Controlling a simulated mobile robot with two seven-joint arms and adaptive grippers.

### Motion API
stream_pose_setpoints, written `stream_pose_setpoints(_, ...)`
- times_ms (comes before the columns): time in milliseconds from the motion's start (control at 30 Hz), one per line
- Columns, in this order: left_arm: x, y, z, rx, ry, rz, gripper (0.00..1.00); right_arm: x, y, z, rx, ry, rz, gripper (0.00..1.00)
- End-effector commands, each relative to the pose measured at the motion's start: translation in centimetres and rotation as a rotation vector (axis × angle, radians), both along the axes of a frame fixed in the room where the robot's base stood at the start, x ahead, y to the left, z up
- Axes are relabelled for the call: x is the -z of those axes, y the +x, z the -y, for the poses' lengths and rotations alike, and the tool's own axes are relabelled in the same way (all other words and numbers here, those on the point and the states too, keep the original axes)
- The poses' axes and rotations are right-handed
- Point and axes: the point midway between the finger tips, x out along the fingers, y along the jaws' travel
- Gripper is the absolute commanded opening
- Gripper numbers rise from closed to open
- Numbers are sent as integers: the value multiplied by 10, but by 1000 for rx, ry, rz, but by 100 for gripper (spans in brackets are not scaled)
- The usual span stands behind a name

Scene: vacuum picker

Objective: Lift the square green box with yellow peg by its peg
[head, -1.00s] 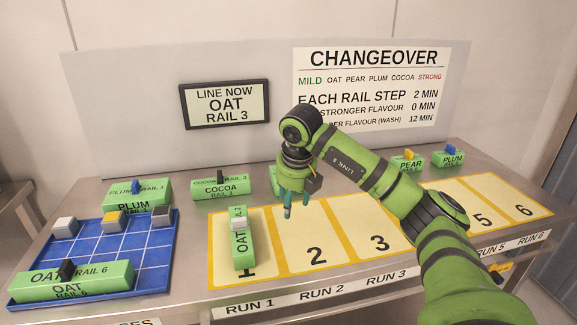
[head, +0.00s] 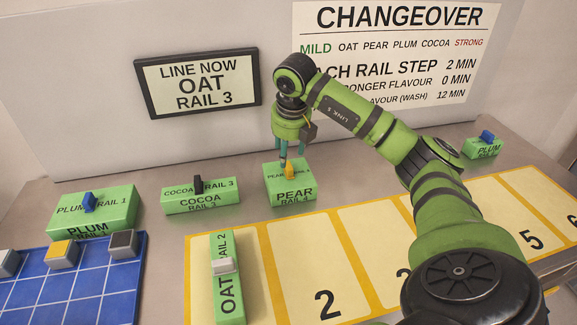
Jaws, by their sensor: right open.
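The square green box (head: 290,193), labelled PEAR, stands on the steel table at the back, near the foot of the backboard. Its upright yellow peg (head: 290,173) rises from the top face. My right gripper (head: 292,162) points down over this box, its teal fingers apart and empty. The fingertips are close to the top of the peg; one overlaps it in the picture. I cannot tell whether they touch it or straddle it. My left gripper is not in view.
A COCOA box (head: 200,203) with a black peg stands to the left, beyond it a PLUM box (head: 92,215). An OAT box (head: 228,290) lies on run 1 of the yellow-edged mat (head: 330,262). Another PLUM box (head: 483,150) stands far right. My right arm crosses the mat.

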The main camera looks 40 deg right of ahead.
Motion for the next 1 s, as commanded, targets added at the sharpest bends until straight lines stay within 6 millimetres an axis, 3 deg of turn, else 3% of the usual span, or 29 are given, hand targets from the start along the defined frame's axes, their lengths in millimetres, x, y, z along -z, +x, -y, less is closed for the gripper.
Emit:
stream_pose_setpoints(333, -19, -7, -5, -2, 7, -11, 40, 45, 5, 4, 1, 0, -2, 53)
stream_pose_setpoints(633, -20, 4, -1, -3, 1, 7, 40, 52, 7, 5, 0, 0, 1, 53)
stream_pose_setpoints(667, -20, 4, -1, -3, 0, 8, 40, 52, 7, 5, 0, -1, 0, 49)
stream_pose_setpoints(700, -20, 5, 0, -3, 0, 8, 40, 52, 7, 5, 0, -1, 0, 33)
stream_pose_setpoints(800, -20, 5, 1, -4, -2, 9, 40, 52, 7, 5, 1, -1, 1, 0)
stream_pose_setpoints(1000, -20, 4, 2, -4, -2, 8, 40, 51, 7, 6, 1, -1, 2, 0)
